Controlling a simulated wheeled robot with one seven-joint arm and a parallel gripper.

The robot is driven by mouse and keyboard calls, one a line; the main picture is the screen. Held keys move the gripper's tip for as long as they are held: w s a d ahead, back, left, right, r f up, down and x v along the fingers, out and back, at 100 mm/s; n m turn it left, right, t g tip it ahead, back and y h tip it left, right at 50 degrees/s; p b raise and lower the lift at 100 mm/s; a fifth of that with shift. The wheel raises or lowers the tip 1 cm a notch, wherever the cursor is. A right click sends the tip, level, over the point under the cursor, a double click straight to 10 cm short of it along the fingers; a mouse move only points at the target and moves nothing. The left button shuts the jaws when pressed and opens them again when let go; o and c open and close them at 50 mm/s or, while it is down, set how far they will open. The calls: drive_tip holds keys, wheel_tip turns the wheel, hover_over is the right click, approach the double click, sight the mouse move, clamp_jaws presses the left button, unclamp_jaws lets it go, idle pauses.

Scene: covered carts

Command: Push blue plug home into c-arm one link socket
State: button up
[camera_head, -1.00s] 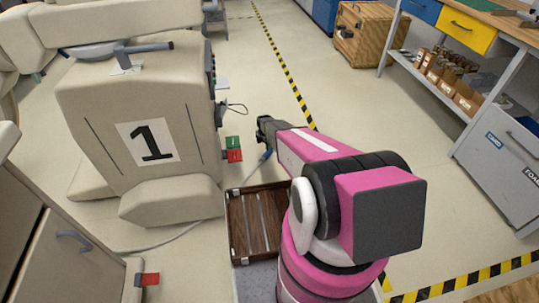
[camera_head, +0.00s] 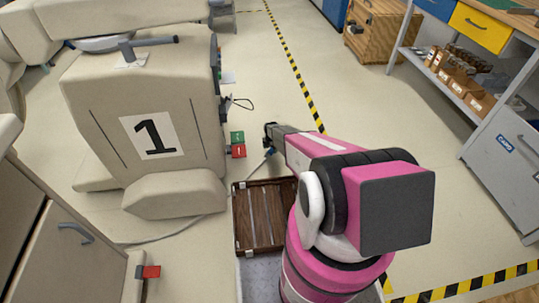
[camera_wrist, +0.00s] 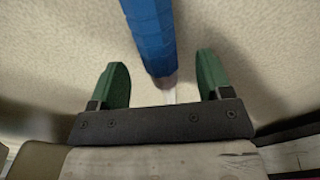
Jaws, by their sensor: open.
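Cart one (camera_head: 140,95) is a beige covered body with a "1" label. On its right side a green block (camera_head: 237,137) sits above a red block (camera_head: 238,151). I cannot tell which of them is the link socket. My gripper (camera_head: 268,135) is apart from these blocks, to their right. In the wrist view its two green fingers (camera_wrist: 159,84) stand wide apart. The blue plug (camera_wrist: 150,35) shows between and beyond them, with clear gaps on both sides and a pale cord at its near end. In the head view a small blue bit shows under the gripper.
A brown slatted panel (camera_head: 268,215) lies below my arm. Another red block (camera_head: 151,271) sticks out from a beige cabinet (camera_head: 65,255) at lower left. A pale cable (camera_head: 165,236) runs over the floor. Open floor lies to the right, before a workbench (camera_head: 505,130).

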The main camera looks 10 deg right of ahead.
wheel_tip(320, 180, down, 4)
drive_tip(key=shift+w, duration=0.15)
drive_tip(key=c, duration=1.2)
drive_tip(key=shift+r, duration=0.1)
wheel_tip(320, 180, up, 11)
drive_tip(key=shift+f, duration=0.2)
wheel_tip(320, 180, up, 22)
drive_tip(key=s+m, duration=0.1)
drive_tip(key=m, duration=0.6)
wheel_tip(320, 180, up, 17)
drive_tip(key=m, duration=0.6)
hover_over(270, 150)
drive_tip(key=s, duration=0.6)
drive_tip(key=s+r+m, duration=0.7)
drive_tip(key=s+r, duration=0.3)
drive_tip(key=r, duration=0.5)
drive_tip(key=s+r+m, duration=0.7)
drive_tip(key=s+r, duration=0.3)
drive_tip(key=r, duration=0.4)
drive_tip(key=shift+s+d+r, duration=0.35)
drive_tip(key=shift+d, duration=0.1)
